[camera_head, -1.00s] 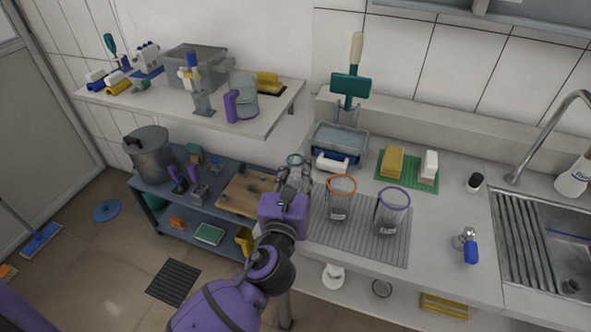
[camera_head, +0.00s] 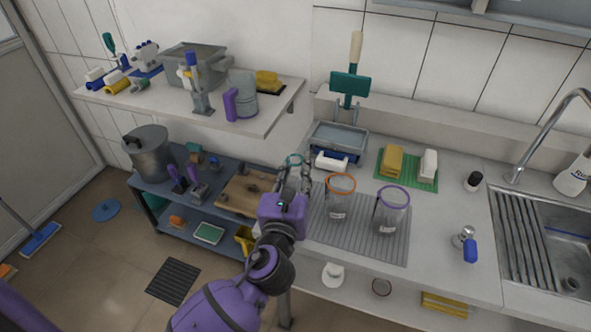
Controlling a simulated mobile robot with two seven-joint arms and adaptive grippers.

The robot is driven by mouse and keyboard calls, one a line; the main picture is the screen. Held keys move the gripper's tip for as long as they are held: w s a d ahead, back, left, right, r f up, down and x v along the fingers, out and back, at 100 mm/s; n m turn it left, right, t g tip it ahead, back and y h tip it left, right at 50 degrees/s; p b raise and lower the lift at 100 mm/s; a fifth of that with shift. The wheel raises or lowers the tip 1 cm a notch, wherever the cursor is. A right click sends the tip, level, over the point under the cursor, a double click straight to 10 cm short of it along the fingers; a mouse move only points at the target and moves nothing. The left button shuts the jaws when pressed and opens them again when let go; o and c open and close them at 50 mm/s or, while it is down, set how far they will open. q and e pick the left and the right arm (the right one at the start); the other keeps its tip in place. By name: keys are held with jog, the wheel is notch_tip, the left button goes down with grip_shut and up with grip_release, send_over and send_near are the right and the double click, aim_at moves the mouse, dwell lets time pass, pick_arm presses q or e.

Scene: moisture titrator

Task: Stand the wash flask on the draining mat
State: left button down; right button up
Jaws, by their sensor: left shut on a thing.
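The draining mat (camera_head: 365,248) is a grey ribbed sheet on the counter. A clear vessel with an orange rim (camera_head: 341,183) and one with a purple rim (camera_head: 393,197) stand upright on it. My left gripper (camera_head: 294,176) is at the mat's left edge, shut on a clear vessel with a teal rim (camera_head: 295,160), which I take to be the wash flask. The flask's body is mostly hidden behind my gripper, so I cannot tell whether its base touches anything. My right gripper is not in view.
Behind the mat are a grey tray (camera_head: 340,138) and a green mat (camera_head: 425,183) with a yellow sponge and white block. A blue-handled sprayer (camera_head: 470,250) stands right of the mat, before the sink (camera_head: 570,245). A wooden board (camera_head: 238,196) lies on the lower left shelf.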

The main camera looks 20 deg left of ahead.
pick_arm(q)
jog(key=shift+f, duration=0.35)
dwell(0.5)
jog(key=c, duration=1.6)
grip_release()
jog(key=o, duration=0.3)
jog(key=shift+s, duration=0.1)
